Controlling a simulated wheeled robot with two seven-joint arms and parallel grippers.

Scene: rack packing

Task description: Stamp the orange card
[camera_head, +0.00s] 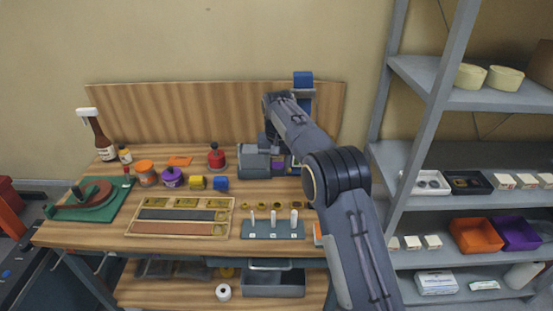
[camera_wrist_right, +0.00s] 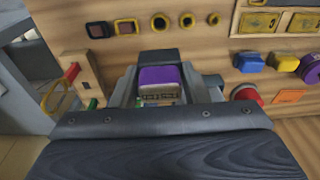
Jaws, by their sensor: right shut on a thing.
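The orange card (camera_head: 179,160) lies flat on the bench, left of the red-handled round thing (camera_head: 216,158). In the right wrist view the card (camera_wrist_right: 290,97) is at the right, beside the red thing (camera_wrist_right: 247,93). My right gripper (camera_wrist_right: 163,92) is over the back part of the bench, right of the card and apart from it. It is shut on a purple-topped block (camera_wrist_right: 158,76), which sits between its grey fingers. My forearm hides part of this in the head view. The left gripper is not in view.
A teal stand (camera_head: 272,236) with white pegs and a wooden tray (camera_head: 180,235) are at the bench front. Blue (camera_head: 221,184) and yellow (camera_head: 197,183) blocks, a purple jar (camera_head: 172,178) and an orange jar (camera_head: 146,172) stand left. A grey shelf (camera_head: 440,155) is right.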

